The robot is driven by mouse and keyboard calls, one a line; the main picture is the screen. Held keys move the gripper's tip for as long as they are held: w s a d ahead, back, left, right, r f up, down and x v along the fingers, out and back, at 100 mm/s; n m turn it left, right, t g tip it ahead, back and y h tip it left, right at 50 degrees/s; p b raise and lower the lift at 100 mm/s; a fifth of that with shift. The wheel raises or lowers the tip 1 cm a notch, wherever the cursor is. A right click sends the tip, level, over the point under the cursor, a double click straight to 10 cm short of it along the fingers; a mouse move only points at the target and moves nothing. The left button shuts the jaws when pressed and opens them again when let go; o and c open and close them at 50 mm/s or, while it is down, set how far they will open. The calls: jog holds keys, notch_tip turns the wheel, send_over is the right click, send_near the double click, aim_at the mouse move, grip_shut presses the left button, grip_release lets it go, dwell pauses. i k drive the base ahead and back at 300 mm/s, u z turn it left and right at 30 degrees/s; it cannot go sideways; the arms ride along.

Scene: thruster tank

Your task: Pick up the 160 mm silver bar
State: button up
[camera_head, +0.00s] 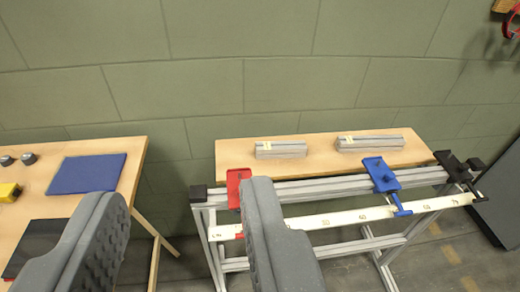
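Two silver bars lie on a wooden board (226,160) at the back of a metal-framed stand. The shorter silver bar (285,151) is on the left and the longer silver bar (372,144) is on the right. Each has a small yellowish label, too small to read, so I cannot tell from a label which is 160 mm. My gripper (182,192) is open and empty, its two dark grey ribbed fingers wide apart in the foreground. Both bars are beyond the fingers and to the right, apart from them.
The stand's front rail carries a red block (238,183), a blue clamp (381,176), a black end piece (450,165) and a white scale strip (340,217). A wooden table (40,195) at left holds a blue plate (88,174), a black plate and a yellow item. A green wall stands behind.

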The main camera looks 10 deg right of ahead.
aim_at(285, 148)
jog(key=k, duration=1.15)
jog(key=z, duration=0.45)
jog(key=i, duration=1.2)
jog(key=u, duration=0.5)
jog(key=i, duration=1)
jog(key=u, duration=0.7)
jog(key=k, duration=0.65)
jog(key=u, duration=0.25)
